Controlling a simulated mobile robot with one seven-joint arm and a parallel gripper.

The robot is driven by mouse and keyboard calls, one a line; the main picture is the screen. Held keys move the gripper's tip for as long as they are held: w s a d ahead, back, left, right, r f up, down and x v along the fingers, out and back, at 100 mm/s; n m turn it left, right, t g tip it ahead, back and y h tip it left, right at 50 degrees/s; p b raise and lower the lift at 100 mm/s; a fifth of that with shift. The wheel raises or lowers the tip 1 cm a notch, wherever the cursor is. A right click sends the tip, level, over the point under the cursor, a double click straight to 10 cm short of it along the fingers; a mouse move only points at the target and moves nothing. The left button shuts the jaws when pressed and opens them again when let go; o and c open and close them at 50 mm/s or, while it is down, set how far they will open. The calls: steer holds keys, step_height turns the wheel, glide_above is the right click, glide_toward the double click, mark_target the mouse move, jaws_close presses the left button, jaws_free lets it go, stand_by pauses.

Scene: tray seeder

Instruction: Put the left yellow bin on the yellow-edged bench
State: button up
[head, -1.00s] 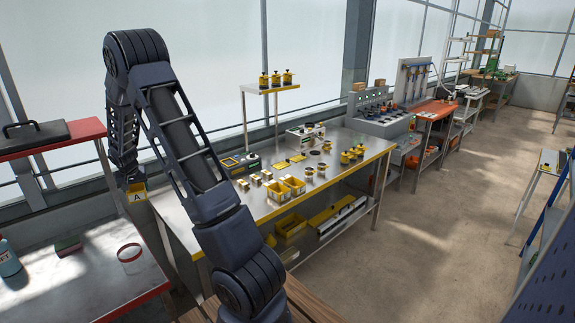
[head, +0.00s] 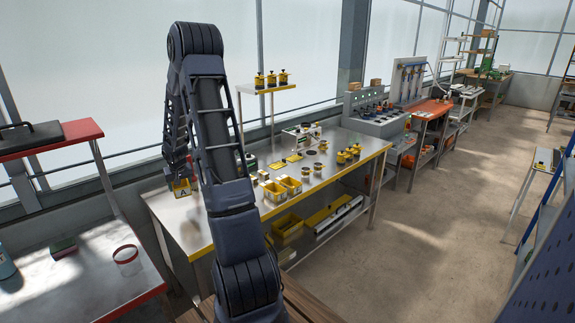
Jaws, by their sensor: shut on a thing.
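The yellow-edged bench (head: 205,228) is a long metal-topped table. The held bin appears over its left end; I cannot tell whether it touches the top. Two other yellow bins (head: 282,196) stand side by side on the bench, just right of my arm.
Small yellow-topped pieces (head: 294,158) and a cluster of yellow-capped pots (head: 348,154) occupy the bench's middle and right. A raised shelf (head: 269,88) stands behind. A red-edged table (head: 85,270) with a jar is at left. The bench's left end looks bare.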

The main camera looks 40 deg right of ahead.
steer(key=s+d+r+n, duration=0.1)
steer(key=s+d, duration=0.3)
steer(key=d, duration=0.4)
steer(key=s+d+r, duration=0.1)
steer(key=s+d, duration=0.4)
steer(key=d, duration=0.2)
step_height(320, 180, up, 8)
steer(key=n+y, duration=0.1)
steer(key=n, duration=0.1)
glide_above(259, 197)
steer(key=s+a, duration=0.4)
steer(key=s, duration=0.1)
steer(key=f, duration=1.9)
steer(key=shift+w+d+f, duration=0.15)
steer(key=shift+w+f, duration=0.05)
steer(key=shift+f, duration=0.1)
steer(key=o, duration=0.8)
steer(key=shift+c, duration=0.2)
